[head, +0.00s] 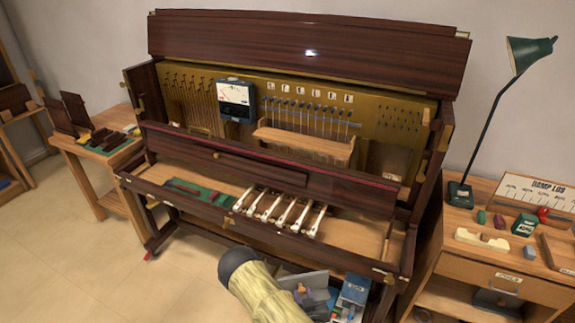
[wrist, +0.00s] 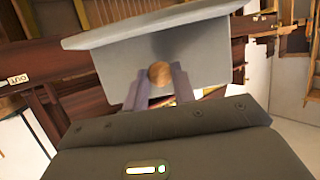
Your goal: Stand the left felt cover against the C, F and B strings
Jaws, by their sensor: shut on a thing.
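A grey panel with an upturned edge, which looks like the felt cover (wrist: 205,60), fills the upper wrist view. It has a round wooden knob (wrist: 159,73). My gripper (wrist: 159,87) is shut on this knob, its two purple-grey fingers on either side. In the head view the grey cover (head: 303,279) is low, in front of the piano and below the keys. My arm partly hides it there. The strings (head: 308,118) stand in the open upper piano, under a row of small white labels too small to read. A wooden ledge (head: 300,142) crosses in front of them.
White keys (head: 278,210) and a green strip (head: 198,192) lie on the key bed. A meter (head: 237,99) hangs left of the strings. A lamp (head: 461,190) stands on the right bench. A blue box (head: 354,290) is close right of the cover.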

